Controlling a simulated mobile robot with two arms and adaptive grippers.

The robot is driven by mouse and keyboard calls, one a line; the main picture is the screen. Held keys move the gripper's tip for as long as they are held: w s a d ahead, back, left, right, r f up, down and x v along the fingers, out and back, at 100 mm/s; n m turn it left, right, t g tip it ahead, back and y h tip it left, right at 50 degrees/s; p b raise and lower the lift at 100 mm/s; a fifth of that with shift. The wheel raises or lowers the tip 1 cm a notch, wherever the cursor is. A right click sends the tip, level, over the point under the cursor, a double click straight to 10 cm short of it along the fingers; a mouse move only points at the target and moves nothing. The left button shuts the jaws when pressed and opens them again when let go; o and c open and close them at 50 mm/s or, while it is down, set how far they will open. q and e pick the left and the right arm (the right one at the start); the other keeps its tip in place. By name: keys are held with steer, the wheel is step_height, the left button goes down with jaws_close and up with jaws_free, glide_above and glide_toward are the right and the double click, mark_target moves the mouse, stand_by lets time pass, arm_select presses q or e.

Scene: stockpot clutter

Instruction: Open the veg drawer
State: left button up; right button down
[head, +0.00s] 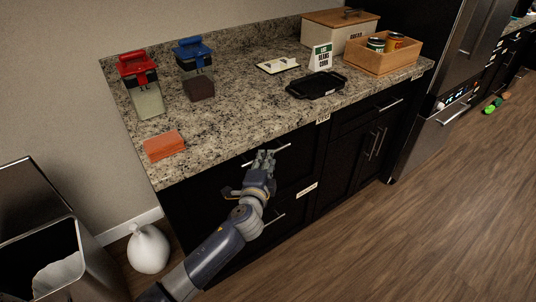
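The black base cabinet under the counter has a top drawer (225,172) with a long bar handle (284,147), and lower drawers below it. A small white label (306,190) sits on the cabinet front, too small to read, so I cannot tell which drawer is the veg drawer. The top drawer looks closed. My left gripper (263,155) is at the top drawer's handle, its fingers overlapping the bar. I cannot tell whether they touch or close on it. My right gripper is not in view.
On the granite counter (225,125) stand red-lidded (146,95) and blue-lidded (196,75) containers, an orange block (164,145), a black tray (317,85) and a wooden crate of cans (382,60). A bin (95,270) and white bag (148,248) stand left.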

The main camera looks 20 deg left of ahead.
arm_select(q)
steer(key=shift+w+a+f, duration=0.1)
steer(key=shift+w+f, duration=0.05)
steer(key=shift+w, duration=0.7)
steer(key=shift+w+a+f, duration=0.1)
steer(key=shift+w, duration=0.75)
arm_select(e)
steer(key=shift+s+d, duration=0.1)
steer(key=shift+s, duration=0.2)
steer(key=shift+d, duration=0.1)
